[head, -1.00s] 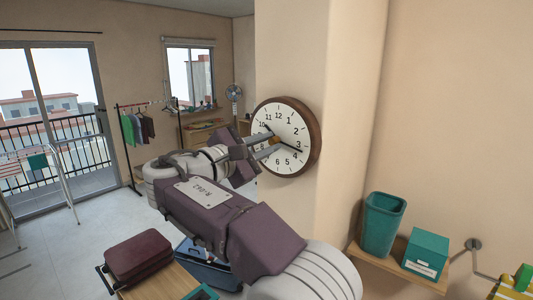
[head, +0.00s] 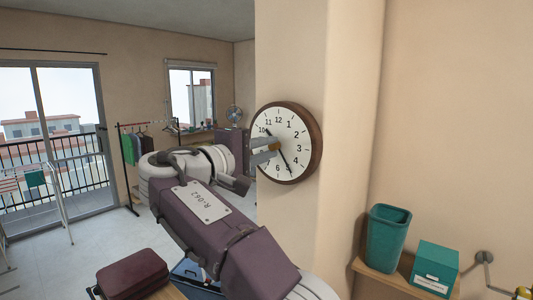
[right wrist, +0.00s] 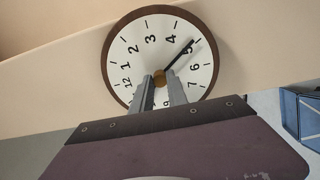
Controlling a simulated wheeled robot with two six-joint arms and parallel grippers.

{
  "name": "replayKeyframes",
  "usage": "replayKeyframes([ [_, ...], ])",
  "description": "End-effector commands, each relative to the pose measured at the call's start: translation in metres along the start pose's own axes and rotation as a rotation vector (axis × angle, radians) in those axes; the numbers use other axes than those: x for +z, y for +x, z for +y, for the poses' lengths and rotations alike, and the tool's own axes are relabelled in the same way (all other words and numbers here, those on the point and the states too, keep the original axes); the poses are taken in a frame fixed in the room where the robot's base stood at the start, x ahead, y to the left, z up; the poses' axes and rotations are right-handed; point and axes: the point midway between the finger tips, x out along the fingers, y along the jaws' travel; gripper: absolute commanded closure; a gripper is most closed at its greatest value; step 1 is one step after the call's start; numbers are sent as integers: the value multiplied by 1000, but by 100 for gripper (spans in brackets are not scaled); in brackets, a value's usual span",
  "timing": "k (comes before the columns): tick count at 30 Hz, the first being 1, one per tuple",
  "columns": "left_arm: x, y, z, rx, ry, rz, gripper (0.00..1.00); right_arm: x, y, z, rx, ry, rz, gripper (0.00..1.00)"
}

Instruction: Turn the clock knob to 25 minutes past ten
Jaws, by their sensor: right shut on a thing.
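The round wall clock (head: 306,140) has a brown rim and a white face. It hangs on the pillar and also shows in the right wrist view (right wrist: 205,75). Its long black hand (head: 286,161) points at the 5. In the head view its short hand (head: 268,133) points between 10 and 11. The brass knob (right wrist: 159,78) sits at the face's centre. My right gripper (right wrist: 160,88) is shut on the knob, one grey finger on each side, and its fingers hide part of the lower face there. My left gripper is out of view.
A teal bin (head: 387,240) and a teal box (head: 431,268) stand on a wall shelf at the lower right. A maroon suitcase (head: 132,273) lies at the lower left. A clothes rack (head: 128,172) stands farther back.

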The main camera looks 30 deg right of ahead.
Motion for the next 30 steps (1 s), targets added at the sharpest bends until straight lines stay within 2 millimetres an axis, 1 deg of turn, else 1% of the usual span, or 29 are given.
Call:
replayKeyframes([
  [7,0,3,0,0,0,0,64,0,0,0,1,55,0,100],
  [21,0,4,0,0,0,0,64,0,0,0,1,64,0,100],
  [22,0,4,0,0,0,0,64,0,0,0,1,64,0,73],
  [23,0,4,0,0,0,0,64,0,0,0,1,64,0,64],
  [24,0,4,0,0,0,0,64,0,0,0,1,64,0,59],
  [30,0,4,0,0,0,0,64,0,0,0,0,64,0,59],
])
